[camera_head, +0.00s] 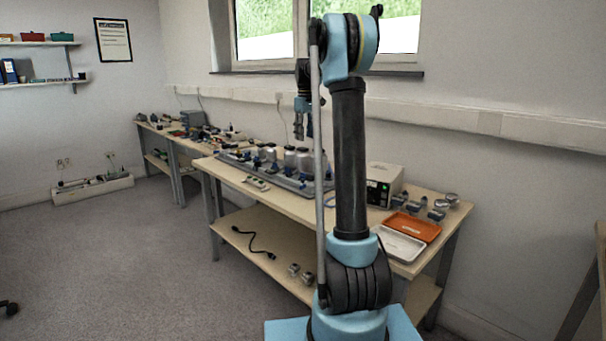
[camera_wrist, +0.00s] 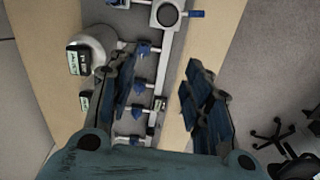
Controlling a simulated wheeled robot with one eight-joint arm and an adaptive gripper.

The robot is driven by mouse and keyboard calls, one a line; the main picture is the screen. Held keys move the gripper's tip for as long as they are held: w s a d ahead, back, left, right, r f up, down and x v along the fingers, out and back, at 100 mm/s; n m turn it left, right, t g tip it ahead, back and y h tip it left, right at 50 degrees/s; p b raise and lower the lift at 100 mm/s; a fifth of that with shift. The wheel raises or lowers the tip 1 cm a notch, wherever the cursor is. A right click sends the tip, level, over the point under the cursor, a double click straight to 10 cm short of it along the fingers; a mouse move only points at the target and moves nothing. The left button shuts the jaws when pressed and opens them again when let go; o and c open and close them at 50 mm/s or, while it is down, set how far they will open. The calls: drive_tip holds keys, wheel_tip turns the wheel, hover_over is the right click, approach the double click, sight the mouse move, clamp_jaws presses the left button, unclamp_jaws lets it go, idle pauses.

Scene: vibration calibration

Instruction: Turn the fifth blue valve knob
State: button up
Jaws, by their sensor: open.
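In the head view a grey manifold panel (camera_head: 232,161) lies along the workbench and carries a row of blue valve knobs (camera_head: 257,162) and several metallic canisters. In the wrist view several blue knobs (camera_wrist: 140,85) stand in a line along the grey rail, and another blue handle (camera_wrist: 196,14) shows at the top. Which knob is the fifth I cannot tell. My gripper (camera_wrist: 160,92) is open and empty, with its dark blue-padded fingers either side of the rail in the picture. In the head view my gripper (camera_head: 303,134) points down above the panel, apart from it.
The wooden workbench (camera_head: 285,210) holds a white instrument box (camera_head: 384,182), an orange tray (camera_head: 412,228), a white tray (camera_head: 398,244) and small blue-grey fittings to the right. A wall and window stand behind. A dark chair (camera_wrist: 272,140) shows in the wrist view.

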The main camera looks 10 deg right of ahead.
hover_over(303, 175)
drive_tip(key=f, duration=0.1)
drive_tip(key=shift+n, duration=0.4)
drive_tip(key=f, duration=1.8)
drive_tip(key=shift+w+d, duration=0.1)
drive_tip(key=shift+w, duration=0.2)
clamp_jaws()
